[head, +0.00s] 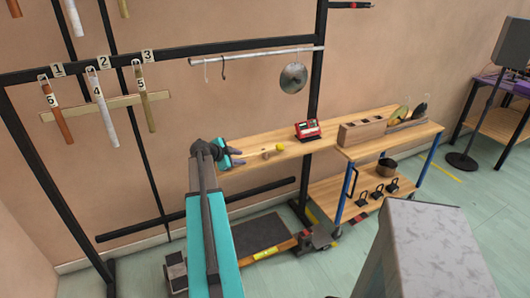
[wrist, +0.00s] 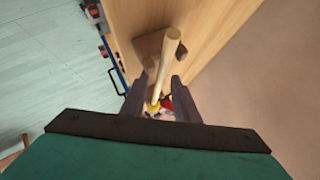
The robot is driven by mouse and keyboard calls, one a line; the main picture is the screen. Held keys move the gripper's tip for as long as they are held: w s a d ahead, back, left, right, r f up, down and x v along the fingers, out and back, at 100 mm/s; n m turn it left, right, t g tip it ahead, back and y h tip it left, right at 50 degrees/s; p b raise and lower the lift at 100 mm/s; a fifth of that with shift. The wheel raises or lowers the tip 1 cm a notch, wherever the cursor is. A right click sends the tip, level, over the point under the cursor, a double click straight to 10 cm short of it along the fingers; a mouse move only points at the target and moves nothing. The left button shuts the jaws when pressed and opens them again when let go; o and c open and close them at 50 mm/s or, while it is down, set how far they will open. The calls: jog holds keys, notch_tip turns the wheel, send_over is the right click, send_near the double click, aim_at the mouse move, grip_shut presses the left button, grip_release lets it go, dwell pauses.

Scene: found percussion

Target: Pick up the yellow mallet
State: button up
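The yellow mallet shows in the head view as a small yellow head (head: 280,147) above the wooden shelf, right of my gripper (head: 236,157). In the wrist view its pale wooden handle (wrist: 167,57) runs up the picture between the fingers, with a bit of yellow at its lower end. A brown wooden block (wrist: 150,47) sits beside the handle; whether it bears the mallet I cannot tell. My gripper, also in the wrist view (wrist: 159,82), has its fingers apart. In the head view a gap shows between the fingers and the yellow head.
The wooden shelf (head: 237,178) runs rightward along the wall. A red device (head: 308,129) and a wooden slotted box (head: 362,131) stand further right. A metal disc (head: 293,78) hangs from a bar above. Labelled sticks (head: 103,110) hang on the black frame at left.

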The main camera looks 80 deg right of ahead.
grip_shut()
jog(key=shift+r, duration=0.15)
jog(key=shift+r+b, duration=0.75)
jog(key=shift+r, duration=0.7)
jog(key=s+a+r+b, duration=0.1)
jog(key=a+b, duration=0.1)
jog(key=a, duration=0.6)
jog(key=s+a+b, duration=0.1)
jog(key=a+b, duration=0.1)
jog(key=a, duration=0.5)
jog(key=shift+s+a+r, duration=0.3)
jog(key=shift+a+r, duration=0.1)
